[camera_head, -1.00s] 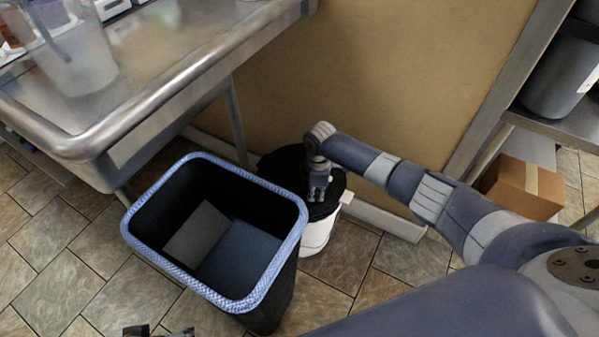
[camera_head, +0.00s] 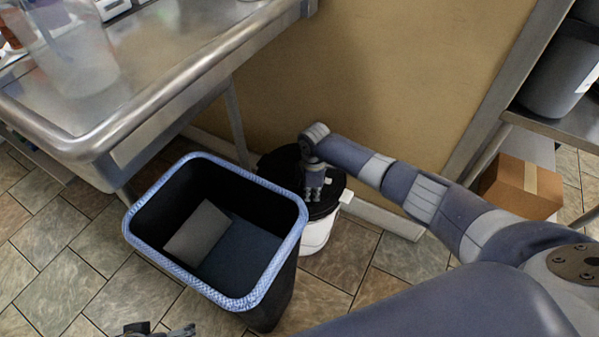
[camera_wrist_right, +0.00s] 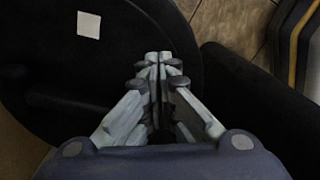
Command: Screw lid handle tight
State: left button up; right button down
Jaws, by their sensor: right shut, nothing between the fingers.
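A white bucket (camera_head: 316,236) with a black lid (camera_head: 277,165) stands on the floor by the wall. My right gripper (camera_head: 314,195) is over the lid, its fingers pointing down. In the right wrist view, the fingers (camera_wrist_right: 160,62) are shut with nothing between them, and the black lid (camera_wrist_right: 40,55) fills the left side. A dark shape that may be the lid handle lies left of the fingers, but I cannot tell clearly or whether they touch it. My left gripper (camera_head: 155,330) only just shows at the bottom edge, mostly cut off.
A black bin (camera_head: 268,312) with a blue rim stands close in front of the bucket, with a grey panel inside. A steel table (camera_head: 180,75) is at upper left. A cardboard box (camera_head: 522,188) and shelf (camera_head: 560,128) are at right. Tiled floor is free around the bin.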

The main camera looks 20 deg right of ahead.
jog(key=shift+a, duration=0.45)
pick_arm(q)
jog(key=shift+r, duration=0.1)
